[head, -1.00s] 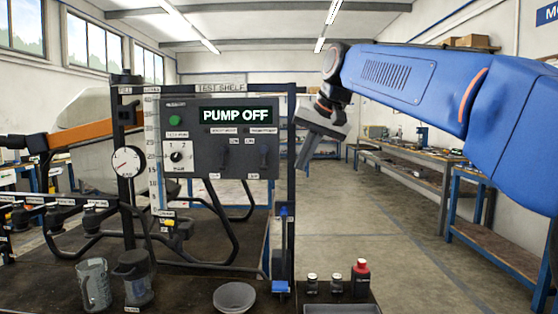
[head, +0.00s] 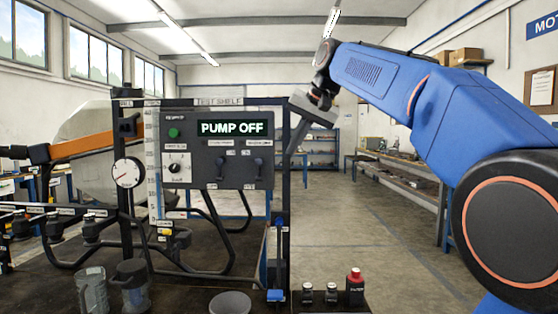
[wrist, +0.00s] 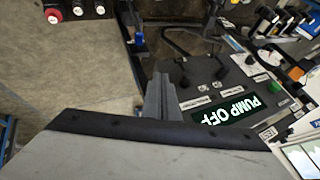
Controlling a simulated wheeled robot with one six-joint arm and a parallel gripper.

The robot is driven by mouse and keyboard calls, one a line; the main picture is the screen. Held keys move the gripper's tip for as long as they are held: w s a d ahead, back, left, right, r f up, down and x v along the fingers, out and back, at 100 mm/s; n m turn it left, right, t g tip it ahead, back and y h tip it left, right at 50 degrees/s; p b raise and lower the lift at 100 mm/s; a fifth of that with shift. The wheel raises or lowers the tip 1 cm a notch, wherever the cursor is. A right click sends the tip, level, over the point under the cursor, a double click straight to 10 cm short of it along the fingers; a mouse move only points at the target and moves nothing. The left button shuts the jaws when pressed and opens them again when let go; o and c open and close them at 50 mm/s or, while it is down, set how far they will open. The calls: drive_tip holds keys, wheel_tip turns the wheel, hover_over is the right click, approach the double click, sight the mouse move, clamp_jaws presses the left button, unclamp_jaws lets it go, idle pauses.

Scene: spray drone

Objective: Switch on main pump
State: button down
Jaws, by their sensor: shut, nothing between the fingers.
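The grey control panel (head: 200,190) hangs on the test shelf frame, its display (head: 231,128) reading PUMP OFF. It carries a green button (head: 174,132), a dial knob (head: 175,168), a left toggle switch (head: 219,170) and a right toggle switch (head: 258,169). The small labels are too blurred to tell which switch is the main pump's. My gripper (head: 288,153) is shut and empty, just right of the panel near the frame post. In the wrist view the shut fingers (wrist: 160,97) point toward the panel's switch side, and the display (wrist: 232,108) is rotated. No contact is visible.
A pressure gauge (head: 129,172) stands left of the panel. Floor is open to the right.

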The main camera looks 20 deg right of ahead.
drive_tip(key=x, duration=0.3)
drive_tip(key=a+x, duration=0.1)
drive_tip(key=x, duration=0.3)
drive_tip(key=a+r+x, duration=0.1)
drive_tip(key=x, duration=0.2)
drive_tip(key=shift+w+f, duration=0.3)
drive_tip(key=shift+w, duration=0.15)
drive_tip(key=shift+w+a, duration=0.4)
drive_tip(key=shift+a, duration=0.3)
